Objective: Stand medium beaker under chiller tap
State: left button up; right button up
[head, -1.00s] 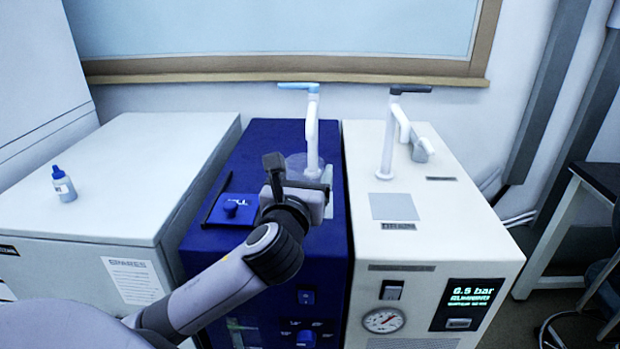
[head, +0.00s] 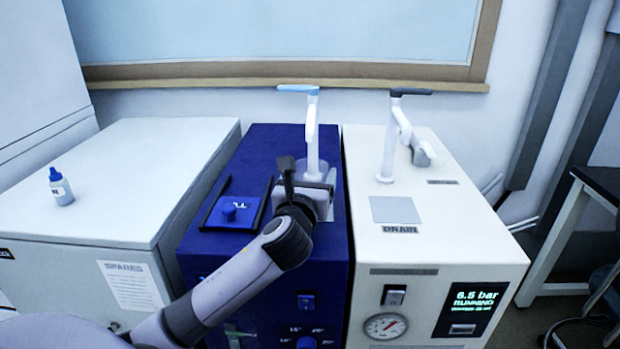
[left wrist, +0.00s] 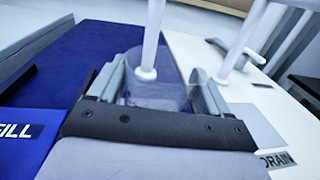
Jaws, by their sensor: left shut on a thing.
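A clear beaker (head: 313,171) is at the base of the white tap (head: 312,135) with a light-blue handle on the blue chiller (head: 265,150). My left gripper (head: 308,182) is shut on the beaker from the near side. In the left wrist view the beaker (left wrist: 160,92) is between the two grey fingers, and the tap's column shows behind and through its clear wall. It looks about upright. I cannot tell whether its base touches the chiller top. My right gripper is not in view.
A blue fill lid (head: 228,212) with a knob lies left of the gripper. The white machine (head: 440,225) on the right has its own dark-handled tap (head: 388,140) and a drain plate (head: 393,209). A small blue-capped bottle (head: 61,188) stands on the left white cabinet (head: 120,180).

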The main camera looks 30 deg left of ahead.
pick_arm(q)
jog(key=shift+f, duration=0.15)
jog(key=o, duration=1)
jog(key=shift+s+d, duration=0.1)
jog(key=shift+s, duration=0.1)
jog(key=v, duration=1)
jog(key=shift+s+d+p, duration=0.15)
jog(key=shift+s+p, duration=0.2)
jog(key=shift+p, duration=0.05)
jog(key=shift+s+d, duration=0.15)
jog(key=shift+s, duration=0.25)
